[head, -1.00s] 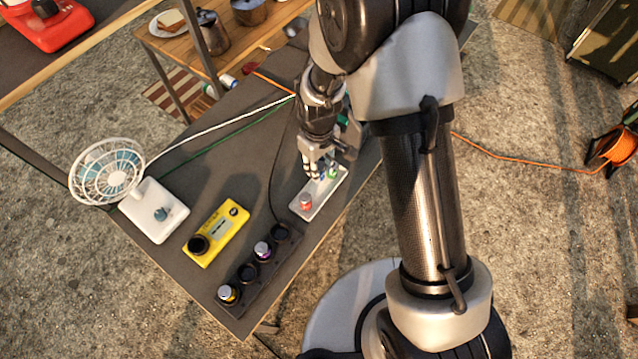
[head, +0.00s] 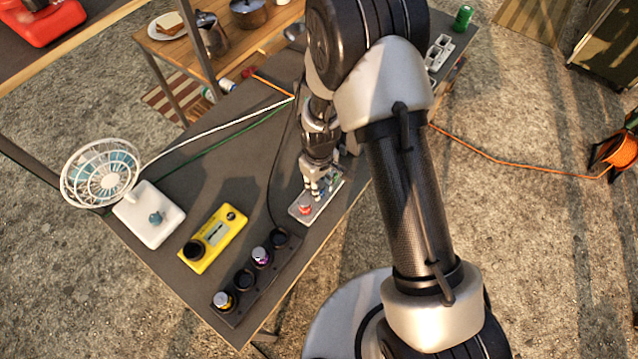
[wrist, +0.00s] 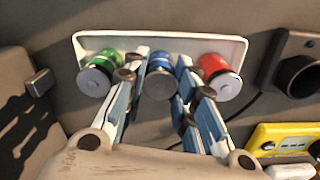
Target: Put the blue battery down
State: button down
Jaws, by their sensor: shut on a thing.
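The blue battery (wrist: 160,80) is between the fingertips of my gripper (wrist: 158,82), which is shut on it. It is in the middle of a row over the white tray (wrist: 238,48), with the green battery (wrist: 97,72) to its left and the red battery (wrist: 219,75) to its right in the wrist view. Whether its base touches the tray is hidden. In the head view my gripper (head: 314,188) is over the tray (head: 297,212), and the red battery (head: 305,208) shows at its near end. The gripper hides the blue battery there.
The black charger (head: 232,318) with several round wells stands at the table's near edge, with batteries in some wells. A yellow meter (head: 213,240) and a white fan (head: 148,212) stand to the left. White and green cables cross the table. Bare table lies left of the tray.

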jog(key=c, duration=1.6)
grip_release()
jog(key=shift+r, duration=0.1)
notch_tip(320, 180, up, 12)
jog(key=p, duration=0.4)
jog(key=s+d+r+m+t, duration=0.1)
jog(key=s+d+r+m, duration=0.15)
jog(key=r, duration=0.65)
jog(key=s+d+r+m+t, duration=0.15)
jog(key=d+r, duration=0.25)
jog(key=r, duration=0.6)
jog(key=s+d+r+m, duration=0.1)
jog(key=s+d+r, duration=0.1)
jog(key=s, duration=0.3)
jog(key=s+d+r+m+t, duration=0.1)
jog(key=s+d+r, duration=0.1)
jog(key=s+r, duration=0.2)
jog(key=s+d+r+m+t, duration=0.1)
jog(key=s+d+r+m, duration=0.1)
jog(key=s, duration=0.4)
jog(key=shift+s+d+r, duration=0.1)
jog(key=shift+s+r, duration=0.25)
jog(key=shift+r, duration=0.3)
